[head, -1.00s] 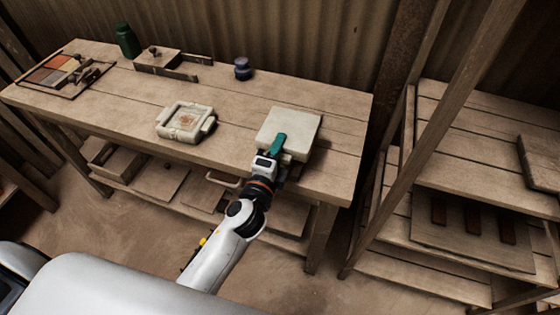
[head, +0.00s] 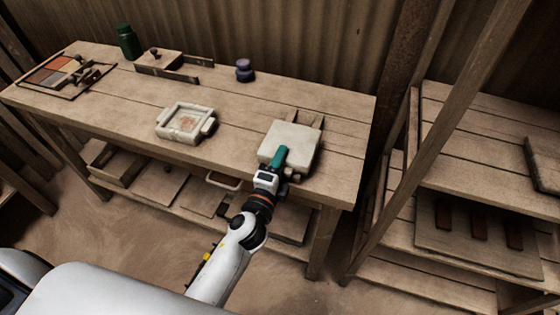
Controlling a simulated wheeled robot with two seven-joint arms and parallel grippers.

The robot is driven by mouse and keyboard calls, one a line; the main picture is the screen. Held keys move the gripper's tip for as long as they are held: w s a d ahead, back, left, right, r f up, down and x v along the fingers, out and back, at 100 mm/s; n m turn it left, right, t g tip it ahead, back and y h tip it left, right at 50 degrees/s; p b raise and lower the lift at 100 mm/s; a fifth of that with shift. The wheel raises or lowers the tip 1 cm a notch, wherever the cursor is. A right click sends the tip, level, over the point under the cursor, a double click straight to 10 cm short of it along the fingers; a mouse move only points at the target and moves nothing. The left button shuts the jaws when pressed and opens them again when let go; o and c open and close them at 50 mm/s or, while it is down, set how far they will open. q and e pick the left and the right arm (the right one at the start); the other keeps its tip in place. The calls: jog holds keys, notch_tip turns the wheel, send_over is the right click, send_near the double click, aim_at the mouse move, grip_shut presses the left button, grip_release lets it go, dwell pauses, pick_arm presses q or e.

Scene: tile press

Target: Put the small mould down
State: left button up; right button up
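A pale, square, slab-like piece, which I take as the small mould (head: 293,137), is at the right part of the wooden bench (head: 235,115). My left gripper (head: 280,158) reaches it from the front, with a teal finger over its near edge; it appears shut on that edge. The lower finger and the mould's underside are hidden, so I cannot tell whether it touches the bench. Another pale mould (head: 186,122), with a raised rim and side grips, lies on the bench further left. My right gripper is not in view.
Wooden strips (head: 304,118) show just behind the held mould. A purple jar (head: 244,70), a green bottle (head: 128,42) and a wooden box-like fixture (head: 160,60) stand along the back. A tray of coloured tiles (head: 55,75) is far left. A wooden rack (head: 470,130) stands right.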

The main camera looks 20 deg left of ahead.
pick_arm(q)
jog(key=shift+r, duration=0.15)
jog(key=shift+s, duration=0.3)
jog(key=s+b, duration=0.3)
jog(key=s, duration=0.8)
jog(key=s+f+n+g, duration=0.3)
jog(key=f+g, duration=0.1)
jog(key=f, duration=1.1)
jog(key=s+f+n+g, duration=0.3)
jog(key=f, duration=1.2)
jog(key=s+a+f+n+g, duration=0.3)
jog(key=s+f, duration=0.4)
jog(key=s, duration=0.1)
jog(key=s+a+f+n+g, duration=0.2)
jog(key=s+f+n+g, duration=0.1)
jog(key=s+f, duration=0.5)
jog(key=s+a+f+n+g, duration=0.3)
jog(key=s+f, duration=0.4)
jog(key=s, duration=0.3)
jog(key=shift+a+f+n+g+y, duration=0.3)
jog(key=shift+a+f+n+g, duration=0.1)
jog(key=shift+n+g, duration=0.1)
